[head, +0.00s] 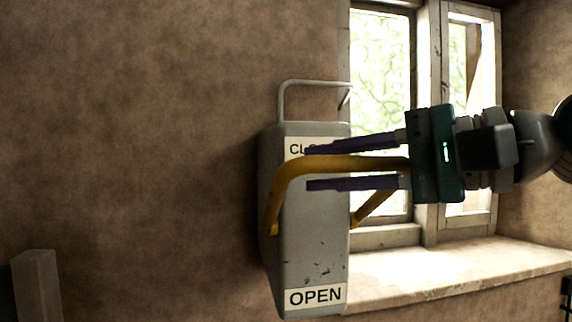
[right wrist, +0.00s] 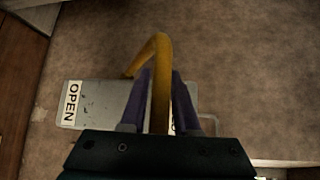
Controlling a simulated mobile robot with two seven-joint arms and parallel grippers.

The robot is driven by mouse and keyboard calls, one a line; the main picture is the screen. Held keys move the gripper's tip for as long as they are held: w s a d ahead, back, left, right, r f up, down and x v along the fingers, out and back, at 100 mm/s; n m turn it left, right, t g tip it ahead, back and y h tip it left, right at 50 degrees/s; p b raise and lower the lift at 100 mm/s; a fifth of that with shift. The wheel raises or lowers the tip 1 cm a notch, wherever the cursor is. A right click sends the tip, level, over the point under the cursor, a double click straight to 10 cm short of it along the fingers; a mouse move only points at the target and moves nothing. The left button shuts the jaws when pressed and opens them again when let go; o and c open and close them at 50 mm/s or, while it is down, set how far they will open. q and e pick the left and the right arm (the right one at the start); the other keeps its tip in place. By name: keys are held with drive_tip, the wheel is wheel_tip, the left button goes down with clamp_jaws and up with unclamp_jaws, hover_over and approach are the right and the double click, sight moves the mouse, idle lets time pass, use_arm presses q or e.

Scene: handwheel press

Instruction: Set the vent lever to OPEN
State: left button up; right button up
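The vent lever (head: 283,186) is a yellow U-shaped handle on a grey wall box (head: 312,250). Its crossbar lies across the upper part of the box, just under the partly covered CLOSED label (head: 294,148). The OPEN label (head: 315,297) is at the bottom of the box. My right gripper (head: 308,169) comes in from the right with one purple finger above the crossbar and one below, with gaps showing on both sides. In the right wrist view the lever (right wrist: 160,60) passes between the two fingers. My left gripper is not in view.
A grey metal loop (head: 315,83) sticks up at the top of the box. A window (head: 380,60) with a stone sill (head: 450,268) is at the right. The brown wall (head: 130,130) left of the box is bare.

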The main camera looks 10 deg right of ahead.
clamp_jaws()
idle(1.0)
